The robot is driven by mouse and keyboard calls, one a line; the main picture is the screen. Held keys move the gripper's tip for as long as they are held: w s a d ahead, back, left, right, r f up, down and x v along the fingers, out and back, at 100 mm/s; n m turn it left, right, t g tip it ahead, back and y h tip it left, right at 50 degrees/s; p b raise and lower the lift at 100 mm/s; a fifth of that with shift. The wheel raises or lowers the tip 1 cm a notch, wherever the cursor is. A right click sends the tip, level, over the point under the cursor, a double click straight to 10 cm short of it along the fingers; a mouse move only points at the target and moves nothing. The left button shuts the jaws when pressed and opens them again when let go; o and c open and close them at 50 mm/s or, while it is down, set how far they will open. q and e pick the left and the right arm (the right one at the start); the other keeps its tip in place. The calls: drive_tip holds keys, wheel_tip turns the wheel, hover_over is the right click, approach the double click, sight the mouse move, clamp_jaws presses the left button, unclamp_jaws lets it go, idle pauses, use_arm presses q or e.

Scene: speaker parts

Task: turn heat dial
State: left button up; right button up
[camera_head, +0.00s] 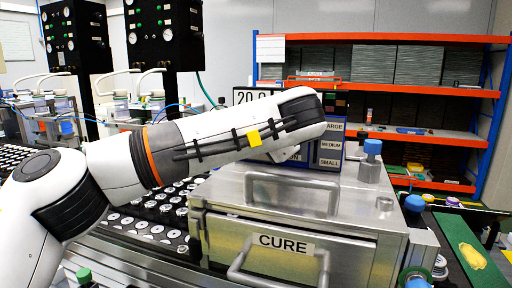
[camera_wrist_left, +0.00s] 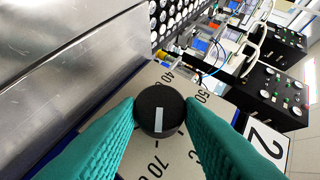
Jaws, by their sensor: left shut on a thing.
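The heat dial (camera_wrist_left: 160,110) is a round black knob with a pale pointer line, seen in the left wrist view. It sits on a light panel (camera_wrist_left: 130,165) printed with numbers such as 40, 50 and 70. My left gripper (camera_wrist_left: 161,116) has teal fingers, one on each side of the dial, and is shut on it. The arm hides the dial and the gripper there. My right gripper is not in view.
A metal box labelled CURE (camera_head: 283,243) with bar handles stands in front, below the arm. Rows of round parts (camera_head: 150,225) lie at the left. An orange and blue shelf (camera_head: 400,130) stands behind. A sign reads LARGE, MEDIUM, SMALL (camera_head: 330,145).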

use_arm(q)
drive_tip(key=shift+f, duration=0.15)
idle(0.4)
drive_tip(key=o, duration=1)
drive_tip(key=shift+s, duration=0.1)
drive_tip(key=b+v, duration=0.2)
drive_tip(key=v, duration=1)
drive_tip(key=shift+d+f, duration=0.1)
drive_tip(key=shift+d, duration=0.05)
